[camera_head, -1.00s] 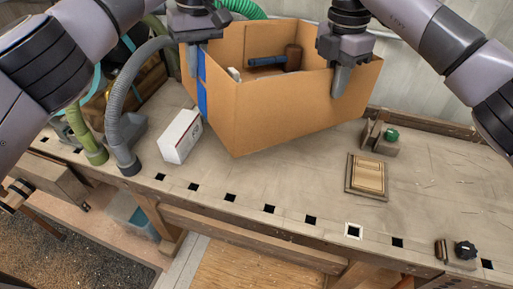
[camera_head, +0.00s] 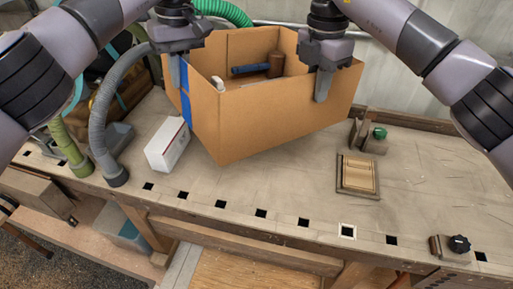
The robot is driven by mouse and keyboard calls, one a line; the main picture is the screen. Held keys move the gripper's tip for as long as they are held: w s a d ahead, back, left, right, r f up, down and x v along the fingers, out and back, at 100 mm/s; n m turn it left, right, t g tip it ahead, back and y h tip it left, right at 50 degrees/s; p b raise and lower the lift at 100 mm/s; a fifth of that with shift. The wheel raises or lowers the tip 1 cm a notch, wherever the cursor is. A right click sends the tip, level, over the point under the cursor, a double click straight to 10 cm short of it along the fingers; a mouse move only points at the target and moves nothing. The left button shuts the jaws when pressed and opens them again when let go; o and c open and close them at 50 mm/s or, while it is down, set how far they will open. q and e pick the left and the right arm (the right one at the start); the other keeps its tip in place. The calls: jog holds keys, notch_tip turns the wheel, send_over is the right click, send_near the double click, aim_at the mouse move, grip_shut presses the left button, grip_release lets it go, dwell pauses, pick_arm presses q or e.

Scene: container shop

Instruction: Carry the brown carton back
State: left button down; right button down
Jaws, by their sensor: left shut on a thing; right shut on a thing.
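The brown carton (camera_head: 270,122) is an open-topped box with a blue tape strip on its left corner. It is tilted in the picture and appears held above the workbench, though its far underside is hidden. A blue-handled mallet (camera_head: 268,68) and a small white item lie inside. My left gripper (camera_head: 180,75) is shut on the carton's left wall. My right gripper (camera_head: 322,85) is shut on the carton's wall toward the right.
The workbench (camera_head: 430,185) has a row of square holes along its front edge. A white box (camera_head: 168,145) stands close left of the carton, beside a grey hose (camera_head: 100,125).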

aim_at(184, 100)
pick_arm(q)
jog(key=shift+a+r, duration=0.1)
jog(key=shift+a, duration=0.05)
pick_arm(e)
jog(key=shift+d+r, duration=0.1)
jog(key=shift+d, duration=0.05)
dwell(0.4)
